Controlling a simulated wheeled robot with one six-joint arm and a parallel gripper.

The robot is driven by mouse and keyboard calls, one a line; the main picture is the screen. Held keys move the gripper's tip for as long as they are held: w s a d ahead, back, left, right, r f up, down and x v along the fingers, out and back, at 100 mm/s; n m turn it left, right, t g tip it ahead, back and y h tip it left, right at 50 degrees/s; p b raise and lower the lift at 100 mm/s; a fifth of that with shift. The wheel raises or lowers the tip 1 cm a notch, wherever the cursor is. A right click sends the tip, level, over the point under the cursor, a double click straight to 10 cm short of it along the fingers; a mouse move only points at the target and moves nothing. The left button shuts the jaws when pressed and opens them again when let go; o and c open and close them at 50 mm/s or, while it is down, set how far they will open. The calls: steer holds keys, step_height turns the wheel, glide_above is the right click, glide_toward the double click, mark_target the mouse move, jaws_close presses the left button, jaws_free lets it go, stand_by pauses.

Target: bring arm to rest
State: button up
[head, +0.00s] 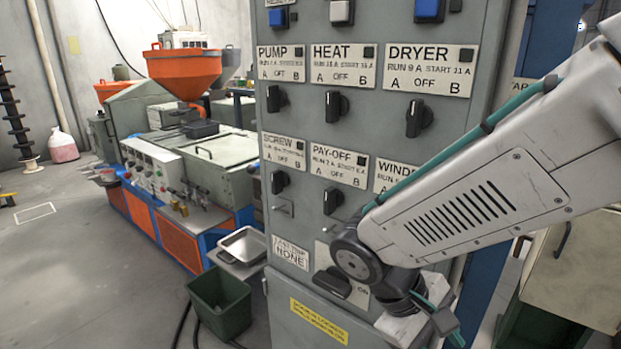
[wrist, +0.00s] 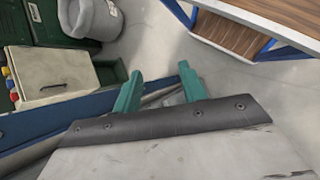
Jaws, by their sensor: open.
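My arm, white with a teal cable, reaches across the right side of the head view in front of a grey control cabinet (head: 380,150). My gripper (head: 455,330) hangs at the lower right of the cabinet, pointing down, partly hidden by the wrist. In the wrist view its two teal fingers (wrist: 160,90) stand apart with nothing between them, above grey floor and a blue edge. The cabinet carries black rotary switches labelled PUMP, HEAT, DRYER, SCREW and PAY-OFF, and a larger black handle (head: 332,283) near an ON mark.
An extruder machine with an orange hopper (head: 186,72) stands at the left. A green bin (head: 220,304) and a metal tray (head: 243,246) sit left of the cabinet. The wrist view shows a beige drawer box (wrist: 52,78), a grey sack (wrist: 90,18) and a wooden-topped table (wrist: 265,18).

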steer(key=s+d+r+m+t+y, duration=0.3)
steer(key=s+d+r+m+y, duration=0.3)
steer(key=r, duration=0.4)
steer(key=shift+d+m+t+y, duration=0.4)
steer(key=shift+d+y, duration=0.1)
steer(key=shift+d, duration=0.2)
